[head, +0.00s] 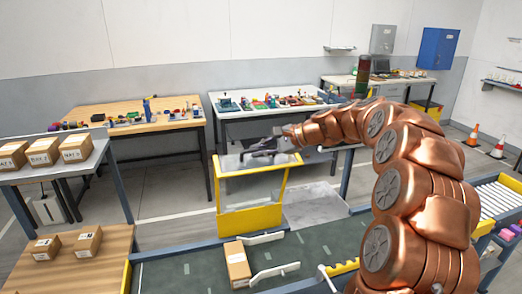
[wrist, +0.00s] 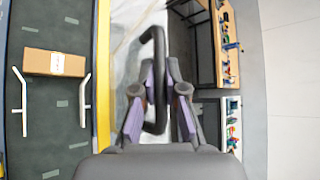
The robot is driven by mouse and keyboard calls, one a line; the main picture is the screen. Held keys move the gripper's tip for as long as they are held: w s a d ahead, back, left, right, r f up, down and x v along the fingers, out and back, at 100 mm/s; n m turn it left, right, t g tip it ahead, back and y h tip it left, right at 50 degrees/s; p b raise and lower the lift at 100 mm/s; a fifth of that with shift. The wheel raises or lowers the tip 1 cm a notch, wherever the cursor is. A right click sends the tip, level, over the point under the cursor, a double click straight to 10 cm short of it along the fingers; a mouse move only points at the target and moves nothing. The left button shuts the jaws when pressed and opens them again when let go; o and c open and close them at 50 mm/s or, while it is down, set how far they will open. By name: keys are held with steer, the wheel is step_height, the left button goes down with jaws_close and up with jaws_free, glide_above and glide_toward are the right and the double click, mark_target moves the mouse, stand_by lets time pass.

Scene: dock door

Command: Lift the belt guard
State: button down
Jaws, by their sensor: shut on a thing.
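The belt guard (head: 221,190) is a yellow frame with a clear panel, standing upright at the far edge of the conveyor in the head view. Its yellow edge (wrist: 103,80) shows as a vertical strip in the wrist view. My gripper (head: 264,149) is at the guard's top. In the wrist view, my gripper (wrist: 160,105) has its purple-padded fingers on both sides of a dark looped handle (wrist: 155,36) and is shut on it. The arm hides part of the scene to the right.
A cardboard box (head: 238,264) lies on the green conveyor belt (head: 190,272) between white guide rails. Workbenches with small parts (head: 140,118) stand behind. Boxes sit on a table (head: 20,175) at left. Orange cones (head: 473,135) stand at far right.

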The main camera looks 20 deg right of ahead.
steer(key=c, duration=1.2)
jaws_free()
steer(key=v, duration=1.2)
steer(key=shift+r, duration=0.1)
steer(key=shift+c, duration=0.3)
